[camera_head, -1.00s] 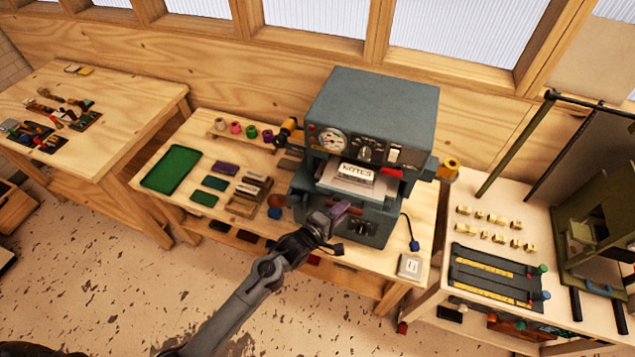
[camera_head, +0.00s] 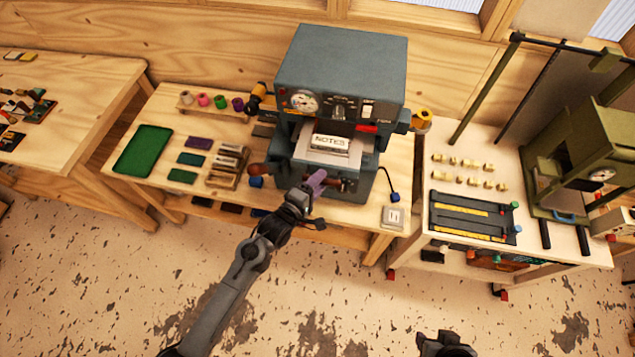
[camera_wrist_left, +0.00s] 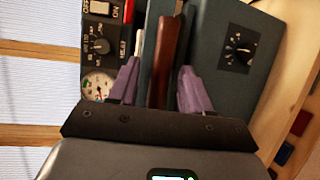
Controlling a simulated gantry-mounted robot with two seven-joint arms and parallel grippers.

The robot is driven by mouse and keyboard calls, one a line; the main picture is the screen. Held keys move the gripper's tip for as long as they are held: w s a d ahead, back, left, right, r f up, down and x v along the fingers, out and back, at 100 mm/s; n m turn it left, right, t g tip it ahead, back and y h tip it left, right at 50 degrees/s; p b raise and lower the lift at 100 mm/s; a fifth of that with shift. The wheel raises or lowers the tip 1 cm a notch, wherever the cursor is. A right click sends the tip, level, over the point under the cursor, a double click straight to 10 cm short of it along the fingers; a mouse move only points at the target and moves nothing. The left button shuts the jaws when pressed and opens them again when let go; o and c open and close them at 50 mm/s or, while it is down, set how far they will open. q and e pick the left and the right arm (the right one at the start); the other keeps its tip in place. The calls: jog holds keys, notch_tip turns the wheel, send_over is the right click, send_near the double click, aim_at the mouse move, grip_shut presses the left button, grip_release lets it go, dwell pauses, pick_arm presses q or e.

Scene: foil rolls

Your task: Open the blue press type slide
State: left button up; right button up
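The blue-grey press (camera_head: 340,65) stands on the wooden bench. In its front opening is the slide's pale plate (camera_head: 305,150), with a white block marked NOTES (camera_head: 331,144) on it. My left gripper (camera_head: 316,183) has purple fingers and is at the press's lower front. In the left wrist view, a red-brown bar (camera_wrist_left: 165,60) lies between the spread fingers of this gripper (camera_wrist_left: 158,88). I cannot tell whether either finger touches it. My right gripper (camera_head: 445,346) is only partly in view at the bottom edge; its fingers cannot be made out.
A green tray (camera_head: 143,150), coloured spools and small plates lie on the bench left of the press. A small switch box (camera_head: 393,217) with a cable is at its right front. A white table (camera_head: 425,230) with brass pieces and a green press (camera_head: 580,150) stands right.

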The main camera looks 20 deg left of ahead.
pick_arm(q)
jog(key=b+v, duration=0.1)
jog(key=v, duration=0.9)
jog(key=shift+s+b, duration=0.35)
jog(key=shift+s, duration=0.05)
jog(key=shift+a, duration=0.1)
